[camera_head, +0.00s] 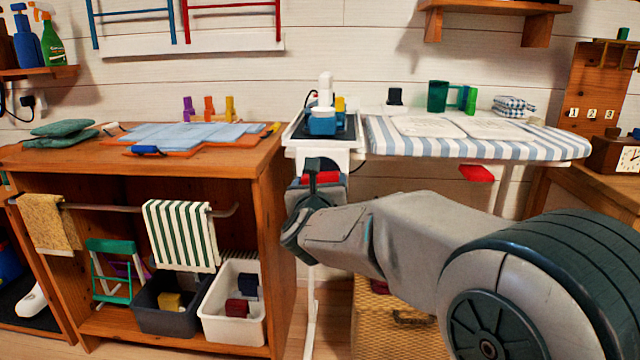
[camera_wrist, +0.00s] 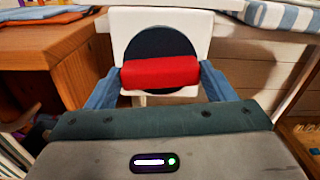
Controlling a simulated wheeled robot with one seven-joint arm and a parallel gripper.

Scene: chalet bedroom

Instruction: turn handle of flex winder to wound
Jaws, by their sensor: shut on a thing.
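The flex winder shows in the wrist view as a white plate (camera_wrist: 126,24) with a round dark disc (camera_wrist: 160,44) on it. A red bar handle (camera_wrist: 160,72) lies level across the lower part of the disc. My gripper (camera_wrist: 160,80) has one blue finger at each end of the handle and is shut on it. In the head view the winder hangs under the left end of the ironing board. The red handle (camera_head: 328,177) shows there partly behind my gripper (camera_head: 316,182), which hides much of the disc. Any flex around the disc cannot be made out.
A striped ironing board (camera_head: 540,142) extends right of the winder, with a red piece (camera_head: 477,173) under it. A wooden cabinet (camera_head: 275,200) stands close on the left. A wicker basket (camera_head: 385,325) sits on the floor below my arm.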

